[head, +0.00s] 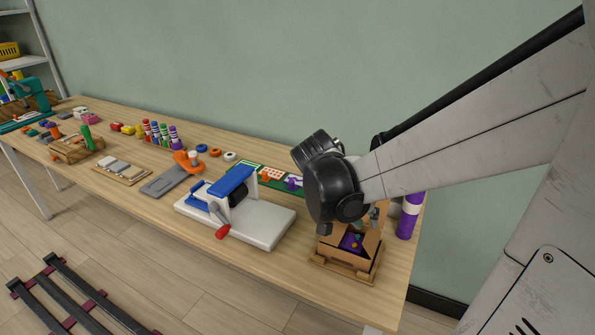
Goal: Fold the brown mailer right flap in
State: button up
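The brown mailer (365,264) is a small cardboard box at the right end of the wooden table. Its top is at least partly open, and a purple item (352,241) with small coloured spots shows inside. A brown panel stands up at its back, partly covered by my arm. I cannot make out the right flap clearly. My gripper (348,222) is at the mailer, below my black wrist joint. Small dark and grey parts show near the box's left and back right, but the fingers are mostly hidden and their opening is unclear.
A white-based press (262,222) with a blue top and red handle stands just left of the mailer. A purple cylinder (407,216) stands behind it at right. A green board (258,172), a grey plate (165,181) and several small coloured parts lie farther left.

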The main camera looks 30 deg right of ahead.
jog(key=p+v, duration=0.1)
jog(key=v, duration=0.7)
jog(key=shift+s, duration=0.1)
